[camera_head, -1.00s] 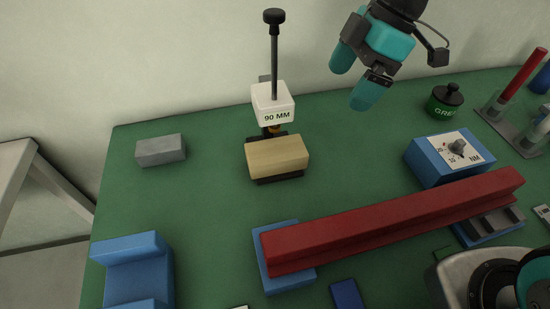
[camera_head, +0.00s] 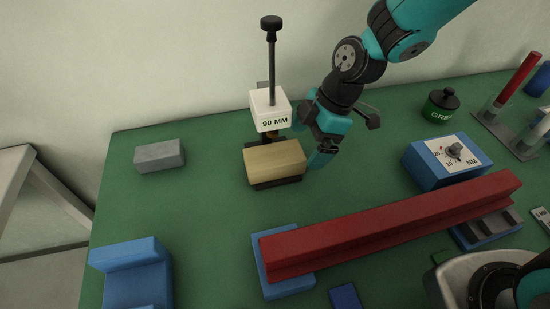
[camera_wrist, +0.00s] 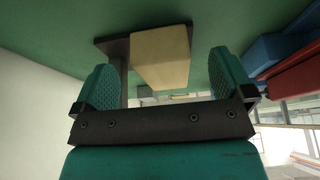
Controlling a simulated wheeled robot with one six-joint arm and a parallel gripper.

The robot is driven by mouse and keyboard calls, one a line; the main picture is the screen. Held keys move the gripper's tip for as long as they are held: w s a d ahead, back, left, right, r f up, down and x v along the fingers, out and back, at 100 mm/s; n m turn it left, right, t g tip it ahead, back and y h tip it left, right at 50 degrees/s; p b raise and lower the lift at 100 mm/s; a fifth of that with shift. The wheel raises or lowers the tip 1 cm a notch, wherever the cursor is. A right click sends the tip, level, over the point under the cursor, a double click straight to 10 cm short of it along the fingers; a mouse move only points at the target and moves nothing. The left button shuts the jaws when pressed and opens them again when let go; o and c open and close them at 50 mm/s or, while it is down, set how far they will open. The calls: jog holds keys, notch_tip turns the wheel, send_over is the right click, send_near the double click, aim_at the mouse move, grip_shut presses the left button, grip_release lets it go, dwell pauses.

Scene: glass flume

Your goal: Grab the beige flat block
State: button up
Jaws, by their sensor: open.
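The beige flat block (camera_head: 274,160) lies on a dark stand below the white "90 MM" block (camera_head: 270,110) and its upright rod. My gripper (camera_head: 314,140) is just to the right of the beige block in the head view, low over the table. In the wrist view the beige block (camera_wrist: 160,57) shows ahead, between the two teal fingers (camera_wrist: 168,80) and a little beyond their tips. The fingers are apart with nothing held. In the head view one finger is partly hidden behind the block and stand.
A grey block (camera_head: 160,156) lies at the left. A blue cradle (camera_head: 132,272) is at the front left. A long red bar (camera_head: 390,225) crosses the front right, below a blue dial box (camera_head: 447,162). A green pot (camera_head: 441,106) stands behind.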

aim_at(301, 149)
jog(key=x, duration=0.4)
jog(key=shift+w, duration=0.1)
jog(key=c, duration=1.1)
jog(key=shift+r, duration=0.2)
